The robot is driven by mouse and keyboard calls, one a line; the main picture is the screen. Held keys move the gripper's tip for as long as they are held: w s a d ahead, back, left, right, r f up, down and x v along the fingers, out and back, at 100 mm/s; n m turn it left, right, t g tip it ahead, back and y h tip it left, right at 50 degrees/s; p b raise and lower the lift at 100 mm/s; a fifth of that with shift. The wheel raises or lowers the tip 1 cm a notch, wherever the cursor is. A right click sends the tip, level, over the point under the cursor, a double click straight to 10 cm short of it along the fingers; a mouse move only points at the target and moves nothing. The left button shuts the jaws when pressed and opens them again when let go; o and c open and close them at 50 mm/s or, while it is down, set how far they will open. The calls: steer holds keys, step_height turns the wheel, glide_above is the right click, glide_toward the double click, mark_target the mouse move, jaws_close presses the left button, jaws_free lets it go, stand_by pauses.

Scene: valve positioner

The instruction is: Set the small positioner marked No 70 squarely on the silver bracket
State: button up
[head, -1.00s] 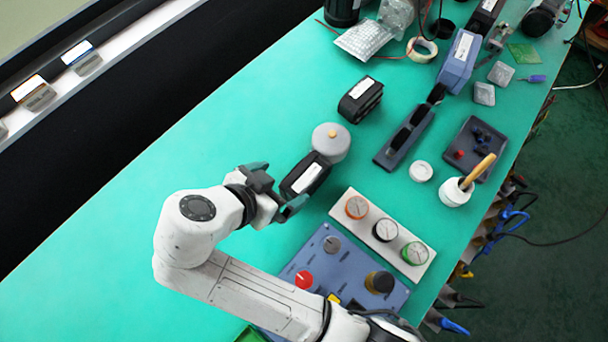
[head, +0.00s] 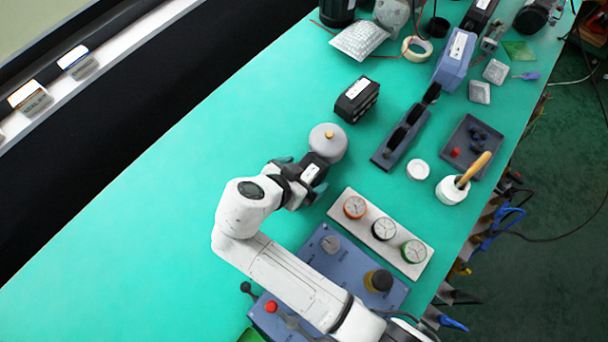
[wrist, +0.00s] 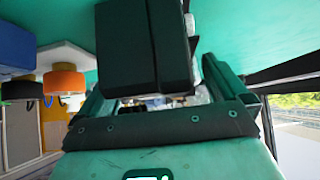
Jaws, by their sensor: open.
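The number on the label is too small to read. My gripper (head: 299,184) is at this box, on its near side, and hides part of it. In the wrist view the dark box (wrist: 145,45) lies between the two open fingers of my gripper (wrist: 160,85); a gap shows at the right finger. I cannot clearly make out the silver bracket; it may be hidden behind the box and gripper.
A second black labelled box (head: 357,100) stands farther back, with a dark slotted holder (head: 385,158) to its right. A gauge strip (head: 366,244) and a blue control panel (head: 390,298) lie near my arm. The bench to the left is clear.

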steer(key=shift+w+d+f, duration=0.1)
steer(key=shift+w+f, duration=0.05)
steer(key=shift+f, duration=0.05)
steer(key=shift+c, duration=0.4)
steer(key=c, duration=1.5)
steer(key=shift+c, duration=0.7)
steer(key=shift+r, duration=0.15)
